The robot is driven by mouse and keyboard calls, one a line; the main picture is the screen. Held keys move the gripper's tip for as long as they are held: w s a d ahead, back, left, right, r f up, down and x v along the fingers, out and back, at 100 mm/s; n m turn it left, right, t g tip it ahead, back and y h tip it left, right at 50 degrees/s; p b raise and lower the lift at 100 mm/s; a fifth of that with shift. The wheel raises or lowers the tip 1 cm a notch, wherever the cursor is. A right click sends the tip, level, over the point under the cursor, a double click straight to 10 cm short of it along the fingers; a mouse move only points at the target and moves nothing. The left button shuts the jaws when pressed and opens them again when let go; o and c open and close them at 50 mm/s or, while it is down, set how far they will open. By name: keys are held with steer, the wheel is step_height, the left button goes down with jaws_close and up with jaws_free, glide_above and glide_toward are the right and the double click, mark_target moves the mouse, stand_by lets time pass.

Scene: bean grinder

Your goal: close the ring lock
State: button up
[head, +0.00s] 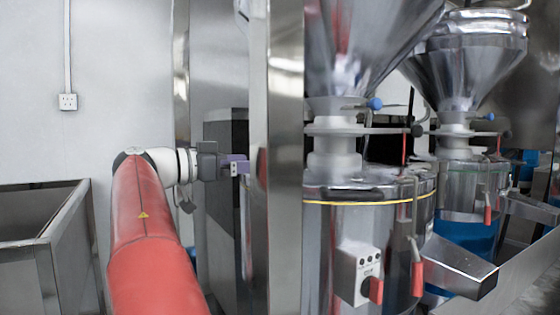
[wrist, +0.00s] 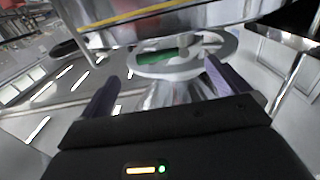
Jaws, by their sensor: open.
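In the wrist view a pale ring (wrist: 215,51) surrounds the neck of a shiny metal cone (wrist: 180,93). A green part (wrist: 155,56) lies at the ring; I cannot tell whether the lock is open or closed. My gripper (wrist: 165,78) is open, its purple fingers spread to either side of the cone in the picture, with nothing seen held between them. In the head view my gripper (head: 240,167) is at the left of a steel post, which hides part of it. The ring beside it is hidden there.
The tall steel post (head: 286,200) stands right of my gripper. Grinders with hoppers (head: 360,45), blue knobs (head: 375,104) and red handles (head: 417,280) fill the right side. A steel bin (head: 45,235) stands at the left.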

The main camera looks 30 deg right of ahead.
steer(key=d, duration=0.6)
steer(key=shift+w+d, duration=0.1)
steer(key=shift+d, duration=0.05)
steer(key=shift+p, duration=0.3)
steer(key=c, duration=1.3)
